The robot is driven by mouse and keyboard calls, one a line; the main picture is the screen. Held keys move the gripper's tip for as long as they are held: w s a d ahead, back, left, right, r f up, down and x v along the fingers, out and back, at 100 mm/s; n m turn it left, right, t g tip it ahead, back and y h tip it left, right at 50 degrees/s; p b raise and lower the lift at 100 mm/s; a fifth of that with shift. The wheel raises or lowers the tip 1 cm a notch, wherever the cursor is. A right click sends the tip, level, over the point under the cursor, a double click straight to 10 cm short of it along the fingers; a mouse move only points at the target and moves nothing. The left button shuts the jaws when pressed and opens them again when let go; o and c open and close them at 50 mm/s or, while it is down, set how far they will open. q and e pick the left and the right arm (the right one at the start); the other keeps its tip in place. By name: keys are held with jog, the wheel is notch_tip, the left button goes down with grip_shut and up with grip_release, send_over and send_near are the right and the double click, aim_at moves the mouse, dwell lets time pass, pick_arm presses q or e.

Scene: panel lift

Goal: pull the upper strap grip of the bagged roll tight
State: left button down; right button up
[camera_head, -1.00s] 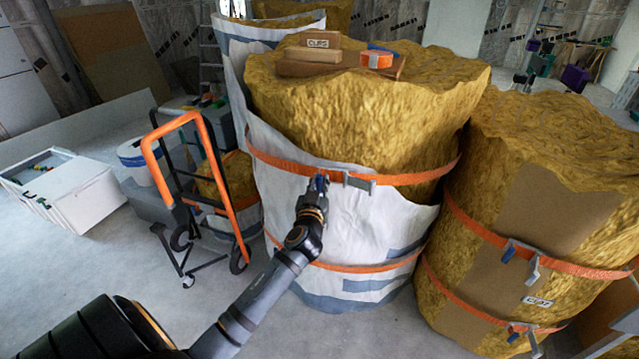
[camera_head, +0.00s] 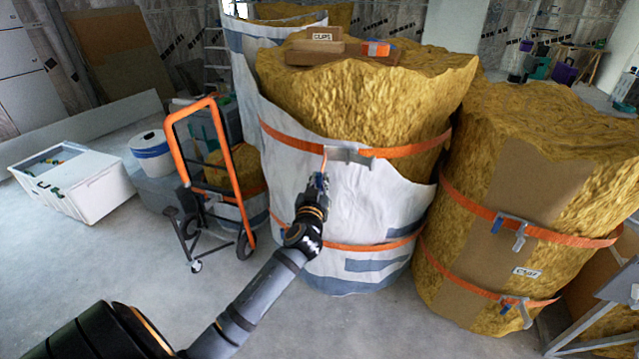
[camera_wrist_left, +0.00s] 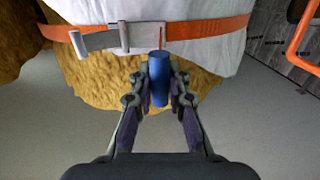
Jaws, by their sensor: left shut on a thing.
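The bagged roll is yellow wool in a white bag (camera_head: 385,200), standing upright. An orange upper strap (camera_head: 285,133) with a grey metal buckle (camera_head: 347,155) runs around it; both also show in the wrist view, the strap (camera_wrist_left: 215,27) and the buckle (camera_wrist_left: 117,39). My left gripper (camera_head: 319,181) is just below the buckle, in front of the bag. In the left wrist view my left gripper (camera_wrist_left: 160,95) is shut on the blue strap grip (camera_wrist_left: 158,72). A thin orange tail (camera_head: 324,158) runs from the buckle down towards the grip. My right gripper is not in view.
A lower orange strap (camera_head: 375,244) circles the bagged roll. A bare wool roll (camera_head: 465,195) with two straps stands to the right. An orange hand truck (camera_head: 178,150) and a white box (camera_head: 85,190) stand left. Cardboard pieces (camera_head: 312,47) lie on top. The front floor is clear.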

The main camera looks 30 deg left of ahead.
pick_arm(q)
jog(key=c, duration=1.6)
grip_release()
jog(key=shift+w+f, duration=0.15)
jog(key=shift+o, duration=1.5)
jog(key=v, duration=1.2)
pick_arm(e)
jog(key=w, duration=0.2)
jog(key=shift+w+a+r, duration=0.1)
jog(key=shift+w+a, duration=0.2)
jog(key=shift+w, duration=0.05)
